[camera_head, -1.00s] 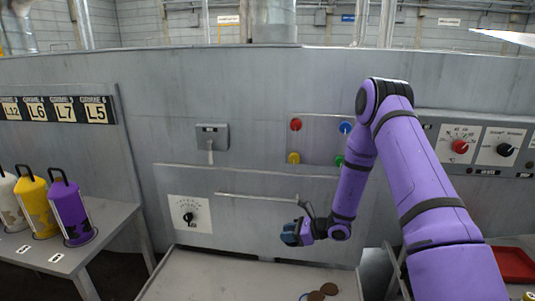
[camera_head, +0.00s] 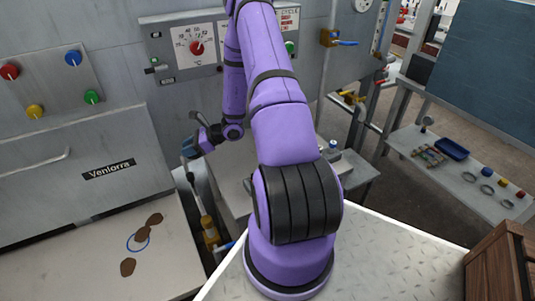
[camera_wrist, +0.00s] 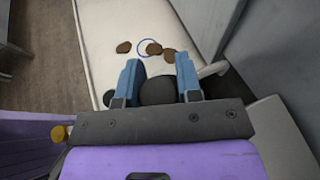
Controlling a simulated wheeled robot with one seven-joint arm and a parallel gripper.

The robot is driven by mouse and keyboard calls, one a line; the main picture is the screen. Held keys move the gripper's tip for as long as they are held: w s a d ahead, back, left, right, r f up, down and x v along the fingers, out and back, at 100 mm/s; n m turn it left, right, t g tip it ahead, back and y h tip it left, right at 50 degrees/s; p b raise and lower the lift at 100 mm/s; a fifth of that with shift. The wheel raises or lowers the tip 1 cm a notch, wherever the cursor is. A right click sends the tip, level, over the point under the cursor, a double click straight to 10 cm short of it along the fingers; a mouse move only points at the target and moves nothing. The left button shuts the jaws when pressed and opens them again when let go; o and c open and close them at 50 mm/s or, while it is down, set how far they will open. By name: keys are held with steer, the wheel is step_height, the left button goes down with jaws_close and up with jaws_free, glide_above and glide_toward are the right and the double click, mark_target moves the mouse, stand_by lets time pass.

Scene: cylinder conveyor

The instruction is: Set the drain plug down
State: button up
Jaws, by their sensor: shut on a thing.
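My gripper (camera_head: 190,150) hangs at the end of my purple arm in the head view, above the gap by the pale worktop's right end. In the wrist view, its two blue fingers (camera_wrist: 158,75) are shut around a dark, rounded thing (camera_wrist: 158,93), which I take to be the drain plug. Its lower part is hidden by the gripper body. In the head view I cannot make the plug out clearly. The held thing is apart from the pale worktop (camera_head: 75,262).
Brown flat pieces (camera_head: 128,267) and a blue ring (camera_head: 130,248) lie on the worktop. A grey panel with coloured knobs (camera_head: 73,59) stands behind. A yellow object (camera_head: 209,232) sits in the gap. At right are a side table (camera_head: 455,180) and a wooden crate (camera_head: 492,268).

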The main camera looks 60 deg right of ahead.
steer(key=m+t+h, duration=0.1)
steer(key=m+h, duration=0.1)
glide_above(228, 165)
steer(key=shift+f, duration=4.65)
steer(key=shift+f, duration=0.1)
steer(key=o, duration=0.9)
steer(key=shift+o, duration=0.2)
